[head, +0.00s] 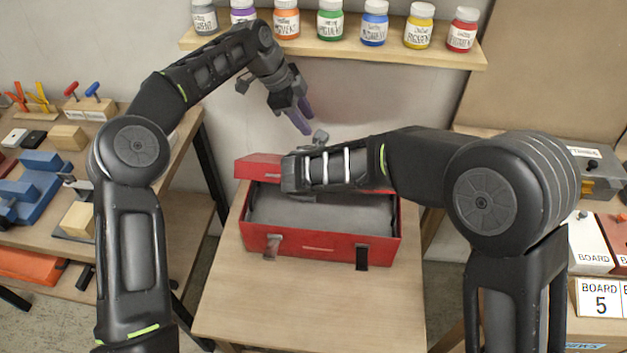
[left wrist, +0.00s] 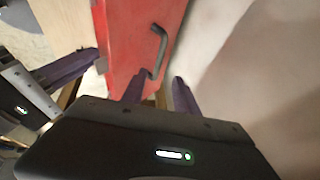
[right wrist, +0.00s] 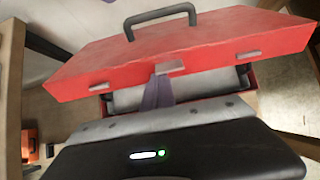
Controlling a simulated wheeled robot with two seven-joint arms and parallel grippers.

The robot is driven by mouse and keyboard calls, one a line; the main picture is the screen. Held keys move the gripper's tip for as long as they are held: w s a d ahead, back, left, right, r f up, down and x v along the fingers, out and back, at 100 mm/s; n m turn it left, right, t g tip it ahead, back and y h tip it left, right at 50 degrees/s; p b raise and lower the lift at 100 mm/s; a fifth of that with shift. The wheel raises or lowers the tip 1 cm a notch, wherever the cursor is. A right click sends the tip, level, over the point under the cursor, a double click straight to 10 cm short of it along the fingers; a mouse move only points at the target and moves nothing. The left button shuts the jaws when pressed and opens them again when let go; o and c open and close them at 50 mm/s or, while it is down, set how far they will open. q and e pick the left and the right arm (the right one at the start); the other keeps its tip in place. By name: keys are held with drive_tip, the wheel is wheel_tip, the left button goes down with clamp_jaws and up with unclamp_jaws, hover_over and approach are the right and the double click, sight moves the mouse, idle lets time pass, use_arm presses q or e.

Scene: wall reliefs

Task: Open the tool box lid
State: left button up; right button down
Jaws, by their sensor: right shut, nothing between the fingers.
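The red tool box (head: 330,243) stands on the wooden table with its grey interior showing. Its red lid (head: 258,167) is raised at the back, partly hidden behind my right arm. In the right wrist view the lid (right wrist: 200,50) has its black handle on top and a gap below its front edge. My right gripper (right wrist: 158,92) is shut and empty, with its fingertips at that front edge; contact is unclear. My left gripper (head: 303,117) is open above and behind the box. The left wrist view shows the handle (left wrist: 158,50) near its fingertips, not between them.
A shelf (head: 330,52) with several pigment jars is on the wall behind. A left bench (head: 60,178) holds tools and blocks. A right bench holds a board 5 sign (head: 600,298) and boxes. The table front (head: 310,310) is clear.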

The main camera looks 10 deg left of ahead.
use_arm(q)
drive_tip(key=shift+s+a+r, duration=0.1)
drive_tip(key=shift+a+r, duration=0.1)
drive_tip(key=shift+r, duration=0.25)
